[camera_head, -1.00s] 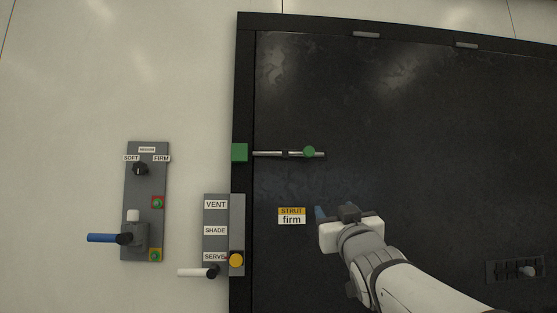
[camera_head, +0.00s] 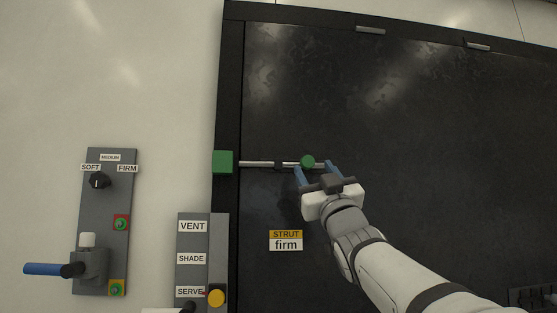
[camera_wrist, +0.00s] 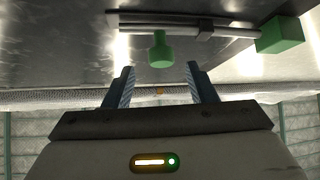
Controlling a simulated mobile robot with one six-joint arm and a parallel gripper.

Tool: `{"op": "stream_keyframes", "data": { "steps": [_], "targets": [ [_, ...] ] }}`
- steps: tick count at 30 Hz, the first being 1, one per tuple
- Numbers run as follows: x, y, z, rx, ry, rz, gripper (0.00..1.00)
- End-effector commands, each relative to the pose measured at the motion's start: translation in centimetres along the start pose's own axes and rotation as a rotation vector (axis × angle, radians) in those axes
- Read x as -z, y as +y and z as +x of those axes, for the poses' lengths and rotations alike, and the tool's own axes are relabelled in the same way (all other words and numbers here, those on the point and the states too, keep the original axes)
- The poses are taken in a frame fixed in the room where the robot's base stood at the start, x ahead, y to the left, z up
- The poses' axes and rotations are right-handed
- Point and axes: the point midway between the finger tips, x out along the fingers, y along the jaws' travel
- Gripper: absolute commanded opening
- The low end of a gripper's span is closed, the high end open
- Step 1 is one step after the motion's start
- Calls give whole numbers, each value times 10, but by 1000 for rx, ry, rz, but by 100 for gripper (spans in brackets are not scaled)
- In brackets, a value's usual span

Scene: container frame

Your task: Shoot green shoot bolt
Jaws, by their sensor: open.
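The green shoot bolt is a silver rod (camera_head: 258,164) lying across the left part of the black panel, with a round green knob (camera_head: 308,161) near its right end. A green block (camera_head: 223,162) sits on the frame at the rod's left end, with a small gap between them hard to judge. My gripper (camera_head: 315,168) is open, its two blue fingers on either side of the knob in the head view. In the wrist view the knob (camera_wrist: 160,50) hangs between and beyond the fingertips (camera_wrist: 160,68), apparently untouched. The green block (camera_wrist: 281,35) is at right there.
A yellow "STRUT firm" label (camera_head: 286,240) is on the panel below. At left are a control plate (camera_head: 106,215) with a dial and blue-handled lever (camera_head: 45,269), and a VENT/SHADE/SERVE selector plate (camera_head: 193,243).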

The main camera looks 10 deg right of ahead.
Motion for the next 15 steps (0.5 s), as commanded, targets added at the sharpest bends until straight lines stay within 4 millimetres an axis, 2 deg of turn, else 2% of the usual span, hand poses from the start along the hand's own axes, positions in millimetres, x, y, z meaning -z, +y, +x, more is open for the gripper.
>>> {"op": "stream_keyframes", "data": {
  "steps": [1, 6, 10, 15],
  "targets": [
    [2, 0, 14, 2, -1, 3, 51],
    [2, -2, 39, 4, -2, 3, 51],
    [1, -3, 49, 4, -2, 4, 51],
    [0, -4, 52, 4, -1, 4, 51]
  ]
}}
